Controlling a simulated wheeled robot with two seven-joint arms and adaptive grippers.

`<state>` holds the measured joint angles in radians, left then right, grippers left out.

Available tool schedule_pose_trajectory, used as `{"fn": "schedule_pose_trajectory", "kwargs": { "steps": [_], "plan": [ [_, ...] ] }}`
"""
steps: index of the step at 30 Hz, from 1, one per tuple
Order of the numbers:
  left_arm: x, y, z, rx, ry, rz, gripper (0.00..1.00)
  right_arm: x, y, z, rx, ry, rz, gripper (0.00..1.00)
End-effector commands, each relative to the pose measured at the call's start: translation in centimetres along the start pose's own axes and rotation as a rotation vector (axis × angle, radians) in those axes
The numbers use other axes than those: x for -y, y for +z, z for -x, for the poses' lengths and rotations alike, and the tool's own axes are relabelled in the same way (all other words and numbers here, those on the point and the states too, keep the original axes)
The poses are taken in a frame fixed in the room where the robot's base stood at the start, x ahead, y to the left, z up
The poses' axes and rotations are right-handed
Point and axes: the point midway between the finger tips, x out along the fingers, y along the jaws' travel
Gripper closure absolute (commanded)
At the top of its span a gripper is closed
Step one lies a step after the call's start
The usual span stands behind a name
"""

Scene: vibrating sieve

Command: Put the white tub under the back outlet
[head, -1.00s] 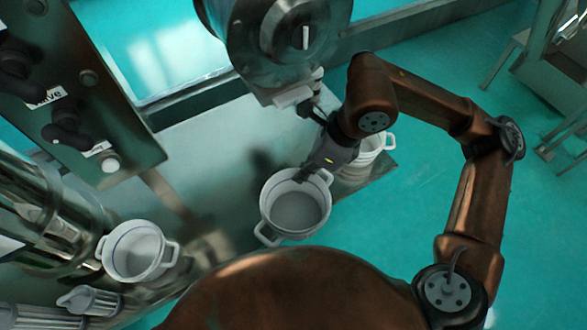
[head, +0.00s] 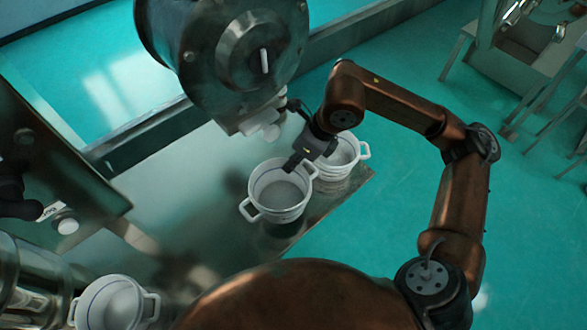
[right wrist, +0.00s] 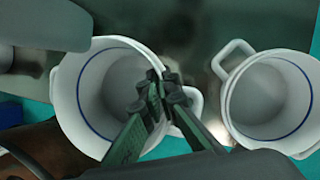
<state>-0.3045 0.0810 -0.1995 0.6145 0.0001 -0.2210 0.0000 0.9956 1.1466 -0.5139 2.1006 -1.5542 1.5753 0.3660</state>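A white tub (head: 280,190) with two side handles and a dark line inside its rim stands upright near the table's right edge. My right gripper (head: 292,163) is at its upper right rim. In the right wrist view the fingers (right wrist: 165,92) straddle the wall of this tub (right wrist: 85,95) beside a handle and look closed on it. I cannot tell whether its bottom touches the table. A second white tub (head: 345,150) is just behind, also in the right wrist view (right wrist: 268,98). White outlet pieces (head: 262,122) hang below the round metal drum (head: 240,50). My left gripper is out of view.
A third white tub (head: 112,303) sits at the lower left, cut by the frame. A dark panel with knobs (head: 50,170) stands left. The metal table (head: 185,190) is clear between the panel and the held tub. Turquoise floor lies beyond its right edge.

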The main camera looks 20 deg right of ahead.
Motion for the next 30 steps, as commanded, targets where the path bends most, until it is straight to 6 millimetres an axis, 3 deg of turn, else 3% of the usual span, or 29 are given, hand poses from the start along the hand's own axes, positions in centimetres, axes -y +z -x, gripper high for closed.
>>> {"fn": "schedule_pose_trajectory", "kwargs": {
  "steps": [7,11,18,30],
  "plan": [
    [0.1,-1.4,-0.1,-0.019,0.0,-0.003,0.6,2.0,-0.5,-1.8,0.002,-0.001,-0.001,1.0],
    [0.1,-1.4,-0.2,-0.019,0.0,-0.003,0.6,2.6,-0.8,-2.5,0.001,0.0,-0.003,1.0],
    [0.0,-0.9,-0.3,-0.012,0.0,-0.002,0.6,3.1,-2.0,-5.4,0.0,0.0,-0.001,1.0],
    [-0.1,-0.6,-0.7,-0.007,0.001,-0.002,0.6,3.2,-2.1,-5.8,0.001,-0.001,0.0,0.97]
  ]
}}
